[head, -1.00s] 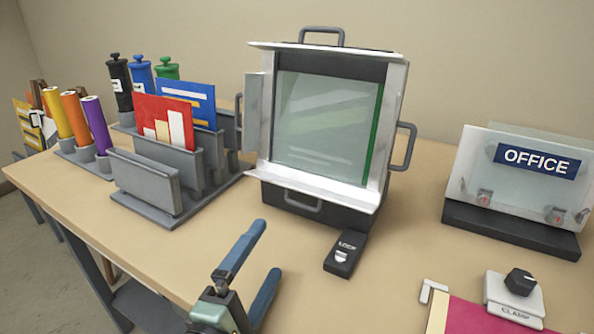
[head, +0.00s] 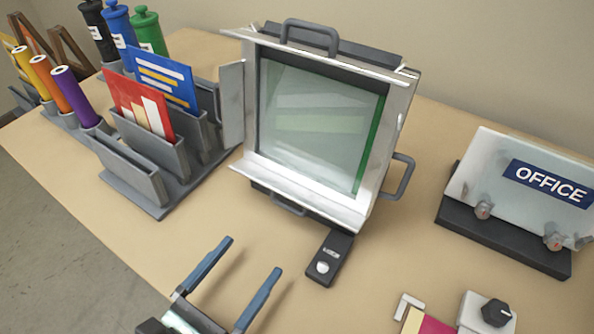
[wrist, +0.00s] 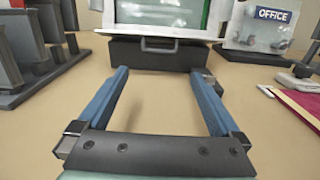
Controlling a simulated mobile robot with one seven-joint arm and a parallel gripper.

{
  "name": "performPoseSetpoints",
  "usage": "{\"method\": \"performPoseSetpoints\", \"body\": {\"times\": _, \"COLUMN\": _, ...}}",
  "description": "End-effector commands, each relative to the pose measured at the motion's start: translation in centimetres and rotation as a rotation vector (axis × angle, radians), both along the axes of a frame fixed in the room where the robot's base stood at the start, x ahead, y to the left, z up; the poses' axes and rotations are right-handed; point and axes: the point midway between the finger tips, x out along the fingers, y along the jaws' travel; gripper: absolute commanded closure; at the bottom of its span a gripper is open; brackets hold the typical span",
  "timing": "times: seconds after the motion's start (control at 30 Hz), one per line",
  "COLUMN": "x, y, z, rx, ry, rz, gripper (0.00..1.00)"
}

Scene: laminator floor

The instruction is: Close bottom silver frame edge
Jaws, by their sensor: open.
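The silver frame (head: 243,103) stands upright on the table, around a greenish glass panel (head: 318,120) with a green strip along its right side. Its bottom silver edge (head: 300,195) juts outward, tilted toward me. The left edge flap (head: 231,103) also stands swung out to the side. A grey handle (head: 288,205) sits below the bottom edge; it also shows in the wrist view (wrist: 158,45). My gripper (head: 255,256) is open and empty, in front of and below the frame, with its blue fingers pointing toward it. It touches nothing.
A black lock block (head: 330,259) lies in front of the frame, right of my gripper. A grey rack (head: 130,168) with red and blue cards is at left. An OFFICE sign (head: 520,180) on a black base is at right.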

Motion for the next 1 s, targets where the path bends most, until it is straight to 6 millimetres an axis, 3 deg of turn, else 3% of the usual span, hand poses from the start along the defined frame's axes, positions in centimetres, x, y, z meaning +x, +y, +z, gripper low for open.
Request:
{"method": "performPoseSetpoints", "body": {"times": 0.17, "x": 0.5, "y": -0.5, "z": 0.0, "rx": -0.026, "ry": 0.012, "rz": -0.004, "gripper": 0.0}}
{"method": "performPoseSetpoints", "body": {"times": 0.7, "x": 8.7, "y": -6.5, "z": 0.0, "rx": -0.023, "ry": 0.009, "rz": -0.003, "gripper": 0.0}}
{"method": "performPoseSetpoints", "body": {"times": 1.0, "x": 10.2, "y": -7.5, "z": 0.0, "rx": -0.021, "ry": 0.01, "rz": 0.0, "gripper": 0.0}}
